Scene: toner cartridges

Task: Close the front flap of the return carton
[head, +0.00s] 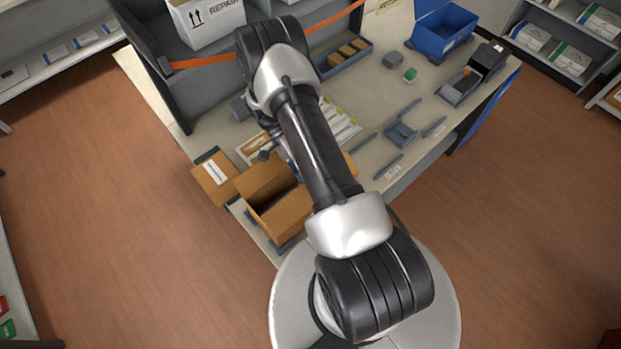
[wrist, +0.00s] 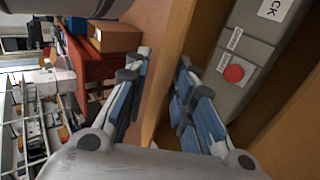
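The return carton (head: 283,213) is a brown cardboard box on the near left corner of the bench. It is open at the top, and a flap with a white label (head: 214,172) sticks outward on its left. My arm hides its right side in the head view. My gripper (wrist: 166,60) is at the carton, its blue-padded fingertips apart. A cardboard panel (wrist: 168,88) runs between the fingers in the wrist view; I cannot tell whether either finger touches it. To its right, inside the carton, lies a grey cartridge (wrist: 246,56) with a red round part and white labels.
A blue bin (head: 444,32) stands at the back right of the bench. Small grey parts (head: 401,134) lie on the right half. An orange strap (head: 205,62) crosses at the back, near a white repair box (head: 207,18). Floor is clear to the left.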

